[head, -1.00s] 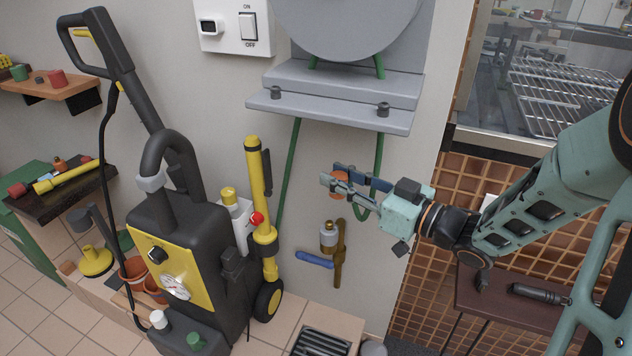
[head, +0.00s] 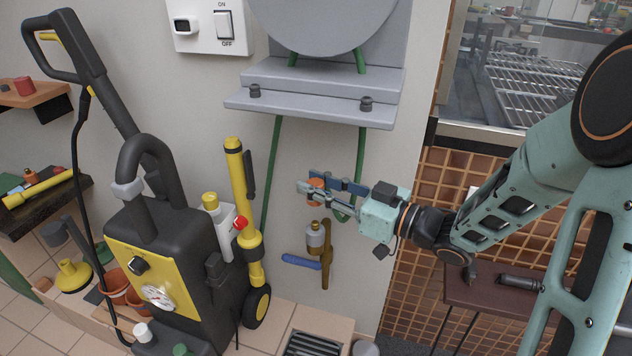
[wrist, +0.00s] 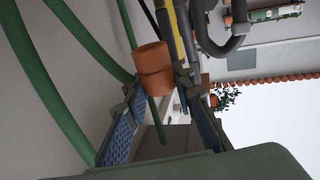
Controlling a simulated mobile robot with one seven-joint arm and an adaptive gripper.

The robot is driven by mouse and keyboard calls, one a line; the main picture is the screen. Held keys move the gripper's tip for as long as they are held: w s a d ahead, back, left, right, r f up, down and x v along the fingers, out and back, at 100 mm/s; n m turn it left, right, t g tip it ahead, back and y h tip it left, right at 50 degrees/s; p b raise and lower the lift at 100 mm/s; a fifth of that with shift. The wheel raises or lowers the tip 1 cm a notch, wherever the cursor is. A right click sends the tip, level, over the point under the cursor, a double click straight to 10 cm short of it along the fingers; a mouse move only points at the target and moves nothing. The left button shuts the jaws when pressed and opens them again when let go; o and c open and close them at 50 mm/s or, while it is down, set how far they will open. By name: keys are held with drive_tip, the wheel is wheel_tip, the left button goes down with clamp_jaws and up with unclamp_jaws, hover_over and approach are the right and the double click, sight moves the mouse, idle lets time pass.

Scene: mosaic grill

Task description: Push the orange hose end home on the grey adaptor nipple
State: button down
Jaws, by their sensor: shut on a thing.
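The orange hose end (head: 316,191) is a short cylinder between the fingers of my gripper (head: 318,187), which is shut on it. In the wrist view the orange hose end (wrist: 153,70) sits between the two fingertips, with a dark line around its middle. The grey adaptor (head: 315,236) stands upright on the brass tap pipe (head: 326,265) at the wall. In the head view the hose end is just above the adaptor, seemingly with a small gap. The nipple is small, and I cannot tell how well the two line up in depth.
The green hose (head: 271,170) hangs in a loop from the grey reel bracket (head: 310,110) above. A blue tap lever (head: 300,261) sticks out left below the adaptor. The yellow and black pressure washer (head: 170,250) stands to the left, with its yellow lance (head: 240,190) nearest.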

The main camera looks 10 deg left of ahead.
drive_tip(key=b, duration=0.3)
hover_over(316, 222)
drive_tip(key=shift+f, duration=2.3)
drive_tip(key=shift+f+b, duration=0.55)
drive_tip(key=shift+f, duration=1)
drive_tip(key=c, duration=1.5)
unclamp_jaws()
drive_tip(key=shift+c, duration=0.2)
drive_tip(key=v, duration=1.2)
